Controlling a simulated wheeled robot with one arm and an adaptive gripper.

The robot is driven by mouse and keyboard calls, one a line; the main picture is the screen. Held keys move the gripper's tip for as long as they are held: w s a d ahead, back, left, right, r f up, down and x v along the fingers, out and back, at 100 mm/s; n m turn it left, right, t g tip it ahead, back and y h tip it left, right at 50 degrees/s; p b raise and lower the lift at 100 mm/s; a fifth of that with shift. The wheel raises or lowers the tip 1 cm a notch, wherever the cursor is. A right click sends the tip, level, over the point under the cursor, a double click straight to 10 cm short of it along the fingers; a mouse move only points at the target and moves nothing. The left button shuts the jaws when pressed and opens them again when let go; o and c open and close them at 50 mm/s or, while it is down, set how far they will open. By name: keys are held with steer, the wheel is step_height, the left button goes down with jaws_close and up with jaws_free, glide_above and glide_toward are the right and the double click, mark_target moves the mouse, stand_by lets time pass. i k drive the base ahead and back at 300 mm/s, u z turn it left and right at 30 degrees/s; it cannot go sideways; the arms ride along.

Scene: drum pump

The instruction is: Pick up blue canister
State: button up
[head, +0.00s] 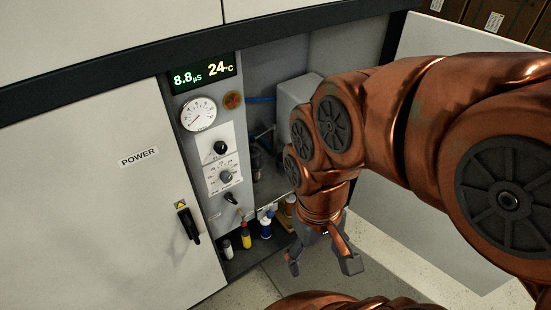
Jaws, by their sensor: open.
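The gripper and the canister are apart. How far apart they are in depth is hard to tell.
A yellow-and-red bottle (245,236) and a pale bottle (227,249) stand left of the blue canister. An orange-brown item (290,206) is close on its right, partly hidden by my arm. The cabinet door with a handle (188,222) is at left. Pale floor (395,270) lies open at lower right.

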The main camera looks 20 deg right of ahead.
mark_target(265, 223)
steer(key=z, duration=0.85)
steer(key=k, duration=1.05)
steer(key=u, duration=1.3)
steer(key=i, duration=0.5)
steer(key=u, duration=0.05)
